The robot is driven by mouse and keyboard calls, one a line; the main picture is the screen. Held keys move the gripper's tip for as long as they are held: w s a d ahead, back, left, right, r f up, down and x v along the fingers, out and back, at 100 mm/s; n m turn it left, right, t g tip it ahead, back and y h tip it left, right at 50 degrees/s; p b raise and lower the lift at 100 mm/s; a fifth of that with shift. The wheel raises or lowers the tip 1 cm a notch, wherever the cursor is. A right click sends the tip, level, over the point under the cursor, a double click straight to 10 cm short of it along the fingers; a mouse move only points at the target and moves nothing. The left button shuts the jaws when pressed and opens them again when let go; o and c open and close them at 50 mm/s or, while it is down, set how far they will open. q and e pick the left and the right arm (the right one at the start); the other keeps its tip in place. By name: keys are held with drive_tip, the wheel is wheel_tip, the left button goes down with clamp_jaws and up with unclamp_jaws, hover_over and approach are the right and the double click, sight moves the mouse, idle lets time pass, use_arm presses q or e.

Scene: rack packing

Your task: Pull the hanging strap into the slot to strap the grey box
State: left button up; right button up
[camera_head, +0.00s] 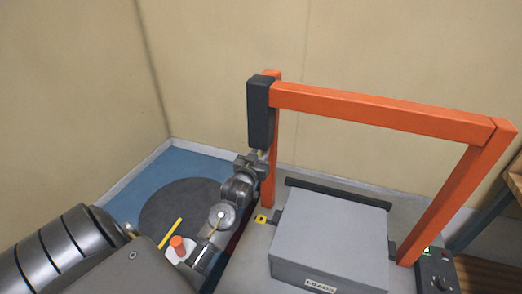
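The grey box (330,238) sits on a grey bench under an orange frame (385,110). A dark housing (262,112) is fixed to the frame's left post. My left gripper (258,160) is just below this housing, beside the left post. A small pale yellowish bit shows at the gripper's tip and may be the hanging strap's end; I cannot tell whether the fingers are shut on it. A yellow-marked part (261,218), possibly the slot, lies on the bench left of the box. My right gripper is not in view.
A black bar (335,193) lies behind the box. A control panel (435,270) with a green light stands at right. A yellow stick (170,234) and an orange cylinder (178,245) are at left, near my arm. The frame's left post is close beside my gripper.

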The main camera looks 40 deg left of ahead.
use_arm(q)
drive_tip(key=shift+w+a, duration=0.15)
drive_tip(key=shift+w, duration=0.3)
clamp_jaws()
drive_tip(key=shift+f, duration=0.1)
idle(1.1)
